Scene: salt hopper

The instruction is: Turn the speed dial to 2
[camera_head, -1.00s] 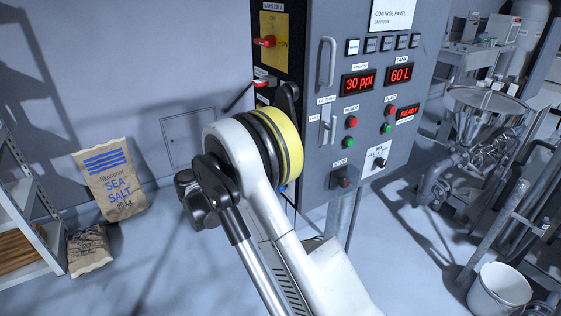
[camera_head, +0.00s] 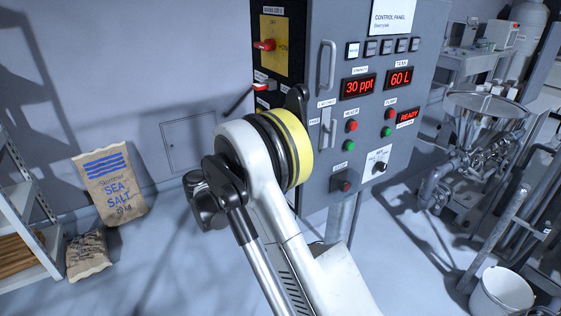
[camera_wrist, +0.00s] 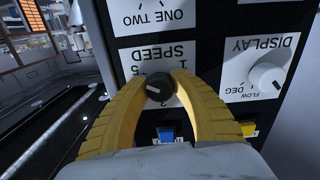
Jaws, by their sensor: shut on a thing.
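The speed dial (camera_wrist: 159,87) is a small black knob with a white pointer mark, on a white plate lettered SPEED in the wrist view. The plate reads upside down there, with numerals 1 and 5 beside the knob and another partly hidden below it. My gripper (camera_wrist: 158,82) has its two yellow fingers closed on the knob from both sides. The fingers and wrist cover much of the scale. I cannot tell exactly which number the pointer marks. In the head view my arm hides the gripper and the dial.
A white DISPLAY knob (camera_wrist: 267,78) sits close to the right finger. Blue (camera_wrist: 166,134) and yellow (camera_wrist: 249,129) controls lie below. In the head view the grey control cabinet (camera_head: 425,60) stands behind my arm, and a sea salt bag (camera_head: 110,185) leans on the wall at left.

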